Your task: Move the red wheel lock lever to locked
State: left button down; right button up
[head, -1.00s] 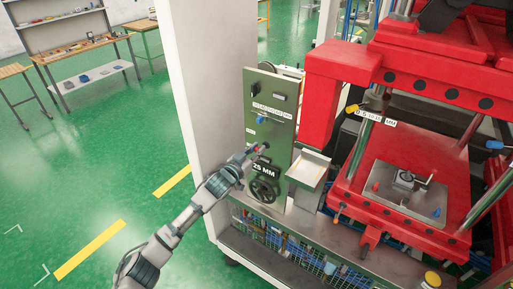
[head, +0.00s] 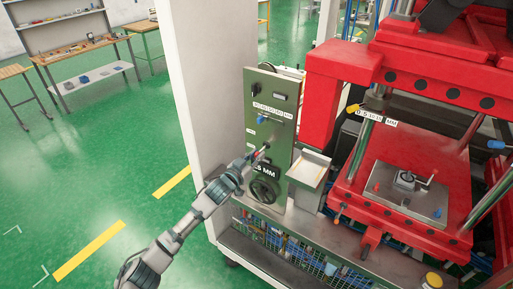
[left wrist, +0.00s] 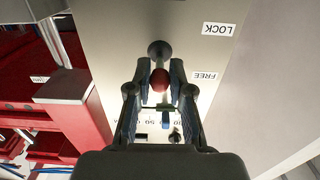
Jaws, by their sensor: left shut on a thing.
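The red wheel lock lever has a red ball knob, which shows in the left wrist view (left wrist: 160,78) beside the FREE label (left wrist: 205,76). Its dark round base (left wrist: 160,48) lies between that knob and the LOCK label (left wrist: 218,29). My left gripper (left wrist: 159,88) is shut on the lever, with a finger on each side of the red knob. In the head view my left gripper (head: 258,154) is at the green panel (head: 283,137), just above the black handwheel (head: 265,191), and hides most of the lever. My right gripper is not in view.
A 25 MM label (head: 268,171) sits above the handwheel, partly covered by my arm. A small tray (head: 309,169) juts out right of the panel. The red press (head: 335,95) stands further right. Green floor is open at left.

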pick_arm(q)
jog(key=shift+f, duration=0.25)
jog(key=shift+w+d+f+b, duration=0.1)
jog(key=shift+f+b, duration=0.1)
jog(key=shift+f, duration=0.25)
jog(key=shift+w+d+f+b, duration=0.1)
jog(key=shift+f+b, duration=0.1)
jog(key=shift+f, duration=0.4)
jog(key=shift+w+f+b, duration=0.15)
jog(key=shift+f+b, duration=0.3)
jog(key=shift+f, duration=0.05)
jog(key=c, duration=1)
grip_release()
jog(key=shift+w+r, duration=0.1)
jog(key=shift+r, duration=0.05)
jog(key=shift+o, duration=0.2)
jog(key=shift+r, duration=0.1)
